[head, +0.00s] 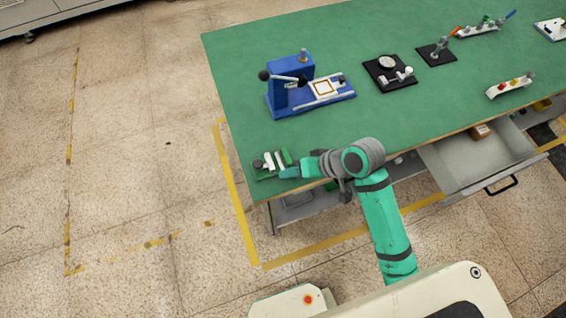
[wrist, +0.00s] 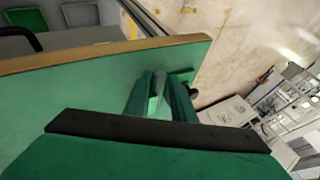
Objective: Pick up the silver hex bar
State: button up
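A small green vise-like fixture (head: 258,175) with pale and silver parts and a dark knob sits at the table's near left corner. My gripper (head: 287,173) is low beside its right end, over the table. In the wrist view the two green fingers of my gripper (wrist: 161,88) stand a little apart, with a grey piece showing between their tips. I cannot tell whether this piece is the silver hex bar, or whether the fingers press on it. The dark knob (wrist: 193,91) shows just right of the fingers.
The green table (head: 400,125) carries a blue press (head: 290,95), a black plate with a gauge (head: 378,80), a black base with a post (head: 436,57) and a white tray of small parts (head: 510,87). An open grey drawer (head: 470,165) juts out at the front right.

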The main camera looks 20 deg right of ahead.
grip_shut()
jog(key=shift+r, duration=0.1)
